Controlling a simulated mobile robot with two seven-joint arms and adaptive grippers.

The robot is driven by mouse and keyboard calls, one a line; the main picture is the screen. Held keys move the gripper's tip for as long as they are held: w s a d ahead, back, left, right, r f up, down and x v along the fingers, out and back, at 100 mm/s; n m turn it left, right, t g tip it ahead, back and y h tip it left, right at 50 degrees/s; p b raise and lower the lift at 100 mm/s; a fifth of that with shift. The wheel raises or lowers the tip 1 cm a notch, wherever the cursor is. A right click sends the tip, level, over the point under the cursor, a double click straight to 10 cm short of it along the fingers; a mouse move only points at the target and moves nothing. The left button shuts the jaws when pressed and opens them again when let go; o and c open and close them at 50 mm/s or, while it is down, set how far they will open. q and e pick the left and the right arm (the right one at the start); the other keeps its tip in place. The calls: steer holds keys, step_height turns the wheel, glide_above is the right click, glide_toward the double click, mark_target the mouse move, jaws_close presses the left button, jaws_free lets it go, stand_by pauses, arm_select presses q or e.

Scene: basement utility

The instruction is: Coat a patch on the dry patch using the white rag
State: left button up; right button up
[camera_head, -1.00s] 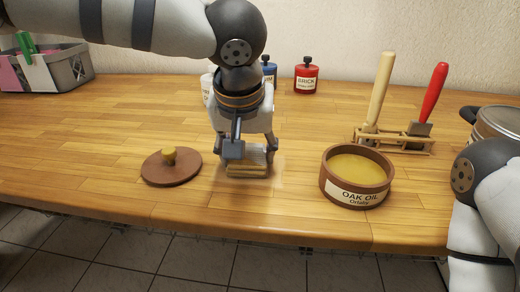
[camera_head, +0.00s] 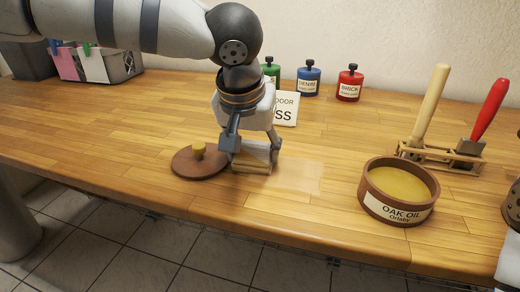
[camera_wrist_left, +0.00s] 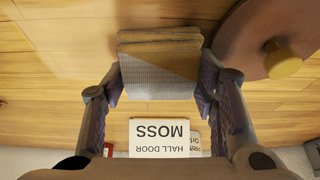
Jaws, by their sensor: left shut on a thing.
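A paler patch (camera_head: 298,177) of wood shows just right of the gripper in the head view. A round wooden bowl (camera_head: 398,192) labelled OAK OIL, with yellowish liquid inside, stands further right. A brown round lid (camera_head: 190,168) with a yellow knob lies close left of the gripper. My right gripper is out of view; only a bit of that arm shows at the right edge.
A card (camera_head: 286,110) reading MOSS stands behind the gripper. Green, blue (camera_head: 309,80) and red (camera_head: 349,85) bottles line the back. A wooden rack (camera_head: 440,153) with two handled tools stands behind the bowl. A grey basket (camera_head: 118,65) is at the back left. The wood between gripper and bowl is clear.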

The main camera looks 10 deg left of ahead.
arm_select(q)
steer(key=shift+w+d, duration=0.1)
steer(key=shift+w, duration=0.1)
steer(key=shift+s+d+f, duration=0.1)
steer(key=shift+s+d, duration=0.05)
steer(key=shift+d, duration=3.05)
steer(key=shift+s+d, duration=0.1)
steer(key=shift+d, duration=3.05)
steer(key=shift+a, duration=1.8)
steer(key=shift+w+a, duration=0.15)
steer(key=shift+a, duration=4.6)
steer(key=shift+d, duration=0.1)
steer(key=shift+r, duration=3.1)
